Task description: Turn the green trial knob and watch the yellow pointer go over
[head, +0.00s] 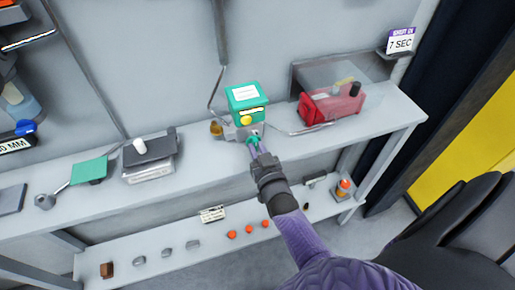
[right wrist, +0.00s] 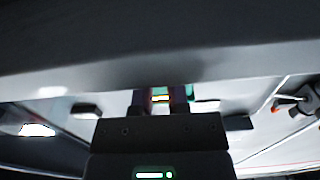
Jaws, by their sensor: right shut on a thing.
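The valve actuator is a green box (head: 245,94) with a white label on top, standing on the upper shelf. On its front is a pale yellow strip (head: 252,110), with a round yellow part (head: 246,120) below it. I cannot tell which of these is the pointer, or its exact direction. The green trial knob (head: 252,139) is low at the front, mostly hidden by my right gripper (head: 257,147). That gripper is shut on the knob, reaching in from below. In the right wrist view the fingertips (right wrist: 164,96) show under a dark overhang. My left gripper is not in view.
A red device (head: 331,103) behind a clear panel stands to the right on the shelf. A dark block (head: 150,149) and a green plate (head: 89,170) stand to the left. The lower shelf (head: 215,238) holds several small parts. A "7 SEC" sign (head: 400,42) is upper right.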

